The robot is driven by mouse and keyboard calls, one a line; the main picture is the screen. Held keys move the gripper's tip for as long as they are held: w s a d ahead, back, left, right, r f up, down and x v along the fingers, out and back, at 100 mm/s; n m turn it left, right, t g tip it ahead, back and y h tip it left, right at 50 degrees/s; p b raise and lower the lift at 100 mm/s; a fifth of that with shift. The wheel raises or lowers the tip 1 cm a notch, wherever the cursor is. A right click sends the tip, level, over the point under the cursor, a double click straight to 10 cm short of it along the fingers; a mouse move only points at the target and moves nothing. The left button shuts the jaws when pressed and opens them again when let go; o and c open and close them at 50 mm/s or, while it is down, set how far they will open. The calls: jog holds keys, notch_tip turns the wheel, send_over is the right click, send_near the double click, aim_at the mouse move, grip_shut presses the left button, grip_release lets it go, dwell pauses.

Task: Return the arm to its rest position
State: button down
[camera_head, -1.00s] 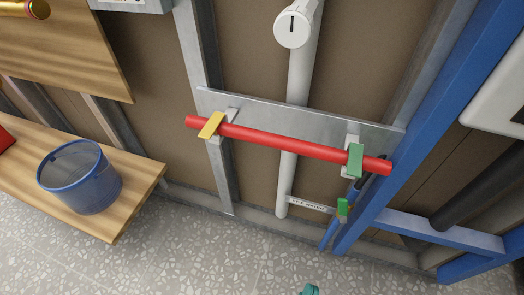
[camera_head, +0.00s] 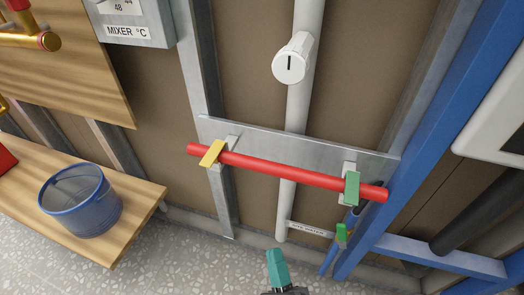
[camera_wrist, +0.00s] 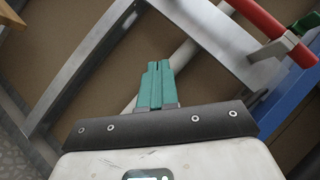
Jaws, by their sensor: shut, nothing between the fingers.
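My gripper (camera_head: 278,268) shows at the bottom middle of the head view, with teal fingers pressed together and nothing between them. The fingers also show in the wrist view (camera_wrist: 154,85), pointing up and away over a dark bar. In the head view the gripper is in front of the wall frame, below the red pipe (camera_head: 285,172) and apart from it in the picture. Most of my arm is out of the head view.
The red pipe sits on a grey plate with a yellow clip (camera_head: 212,153) and a green clip (camera_head: 352,188). A blue basket (camera_head: 82,205) stands on a wooden bench (camera_head: 130,225) at left. A blue post (camera_head: 420,120) stands at right. A white pipe (camera_head: 299,100) runs down the wall.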

jog(key=d+f+n+g+h+p, duration=0.1)
jog(key=d+f+n+g, duration=0.4)
jog(key=n, duration=0.3)
jog(key=d+f+n+g+p, duration=0.1)
jog(key=d+f+n+g, duration=0.2)
jog(key=d+n+g, duration=0.35)
jog(key=s+d+n+g+h, duration=0.5)
jog(key=s+d+n+g, duration=0.3)
jog(key=s+d, duration=0.65)
notch_tip(320, 180, up, 39)
jog(key=s+a+m+g+p, duration=0.1)
jog(key=s+p, duration=0.1)
jog(key=p, duration=3.6)
jog(key=shift+s+a+f+g+p, duration=0.2)
jog(key=shift+s+a+g+p, duration=0.1)
jog(key=shift+a+g+p, duration=0.05)
